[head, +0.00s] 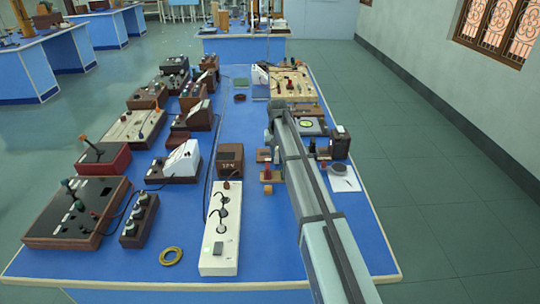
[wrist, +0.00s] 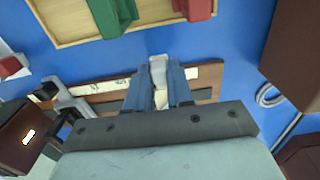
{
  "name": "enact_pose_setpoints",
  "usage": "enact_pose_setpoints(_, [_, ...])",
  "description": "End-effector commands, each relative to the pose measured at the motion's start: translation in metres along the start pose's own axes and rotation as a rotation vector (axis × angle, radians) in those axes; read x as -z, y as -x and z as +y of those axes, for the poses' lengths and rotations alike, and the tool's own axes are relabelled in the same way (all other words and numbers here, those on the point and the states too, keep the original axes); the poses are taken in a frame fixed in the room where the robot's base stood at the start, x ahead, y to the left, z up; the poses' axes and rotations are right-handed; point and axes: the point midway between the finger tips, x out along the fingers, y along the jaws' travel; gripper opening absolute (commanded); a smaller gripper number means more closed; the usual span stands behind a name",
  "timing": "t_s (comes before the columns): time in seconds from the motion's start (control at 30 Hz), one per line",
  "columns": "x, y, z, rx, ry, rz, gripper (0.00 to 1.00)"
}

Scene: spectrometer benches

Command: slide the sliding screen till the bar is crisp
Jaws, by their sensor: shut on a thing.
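In the wrist view, my gripper (wrist: 160,78) is shut on a small whitish upright piece (wrist: 158,68), which I take to be the sliding screen. It stands between the two blue-grey fingers, which hide most of it. Behind the fingers runs a brown wooden rail with a pale scale strip (wrist: 203,72). In the head view my arm reaches across the right half of the blue bench; its end hides the fingertips and the screen. I cannot make out the bar or how crisp it is.
A light wooden board (head: 291,84) with coloured posts lies beyond the gripper; its green block (wrist: 112,15) shows in the wrist view. A dark box (wrist: 22,130) is close at left there. A white panel (head: 220,245) and several instruments fill the bench left of my arm.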

Motion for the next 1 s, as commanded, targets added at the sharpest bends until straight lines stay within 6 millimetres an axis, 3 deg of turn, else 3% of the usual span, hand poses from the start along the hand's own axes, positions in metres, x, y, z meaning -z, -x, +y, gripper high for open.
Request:
enact_pose_setpoints(0.23, [0.0, 0.0, 0.0, 0.0, 0.0, 0.0, 0.0])
enact_pose_setpoints(0.27, [0.0, 0.0, 0.0, 0.0, 0.0, 0.0, 0.24])
enact_pose_setpoints(0.5, [0.0, 0.0, 0.0, 0.0, 0.0, 0.0, 0.47])
enact_pose_setpoints(0.83, [0.0, 0.004, 0.0, 0.0, 0.0, 0.001, 0.47])
enact_pose_setpoints(1.0, [0.001, 0.024, 0.0, 0.001, 0.0, 0.003, 0.47])
